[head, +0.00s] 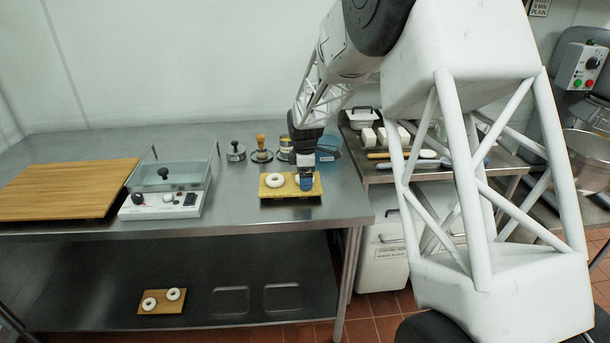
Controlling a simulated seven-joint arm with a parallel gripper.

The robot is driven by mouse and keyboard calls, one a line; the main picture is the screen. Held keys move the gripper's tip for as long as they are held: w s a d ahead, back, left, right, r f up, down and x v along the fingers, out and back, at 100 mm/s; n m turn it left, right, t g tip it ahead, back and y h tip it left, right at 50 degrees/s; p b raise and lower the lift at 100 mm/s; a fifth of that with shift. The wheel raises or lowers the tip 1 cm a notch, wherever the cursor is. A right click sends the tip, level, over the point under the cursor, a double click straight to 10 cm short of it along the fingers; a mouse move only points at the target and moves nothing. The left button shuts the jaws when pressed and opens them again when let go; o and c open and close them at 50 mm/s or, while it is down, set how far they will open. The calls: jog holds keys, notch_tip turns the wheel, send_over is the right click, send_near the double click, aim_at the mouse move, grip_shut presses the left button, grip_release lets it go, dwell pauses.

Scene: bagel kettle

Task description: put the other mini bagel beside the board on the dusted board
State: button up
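The dusted board (268,194), a small yellowish board, lies near the front edge of the steel table. One pale mini bagel (275,180) lies on its left half. My gripper (306,184) points down over the right half of this board, with a blue part at its tip. A bit of a second pale mini bagel (297,179) shows just left of the fingertips, mostly hidden by them. I cannot tell whether the fingers hold it or whether it touches the board. No loose bagel shows on the table beside the board.
Another small board (173,309) with two mini bagels lies on the lower shelf. A glass-lidded appliance (161,206) and a large wooden board (65,190) stand to the left. Metal tools (261,155) and a blue container (328,150) stand behind my gripper.

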jog(key=shift+r, duration=0.15)
notch_tip(320, 180, up, 12)
dwell(1.0)
jog(key=shift+s, duration=0.1)
dwell(0.6)
jog(key=s+d+r+m, duration=0.2)
jog(key=s+r+m, duration=0.1)
jog(key=s, duration=0.5)
jog(key=s+d+r+m+t, duration=0.1)
jog(key=s+d+r+m, duration=0.2)
jog(key=s, duration=0.6)
jog(key=s+d+r+m, duration=0.2)
jog(key=s+r+m, duration=0.15)
jog(key=s, duration=0.45)
jog(key=s+d+f+m, duration=0.1)
jog(key=s+m, duration=0.3)
jog(key=s, duration=0.8)
jog(key=s+d+f+m+t, duration=0.1)
jog(key=s+d+f+m, duration=0.1)
jog(key=s, duration=1.1)
jog(key=shift+s+f+m+t, duration=0.15)
jog(key=shift+f+m+t, duration=0.3)
jog(key=shift+m, duration=0.8)
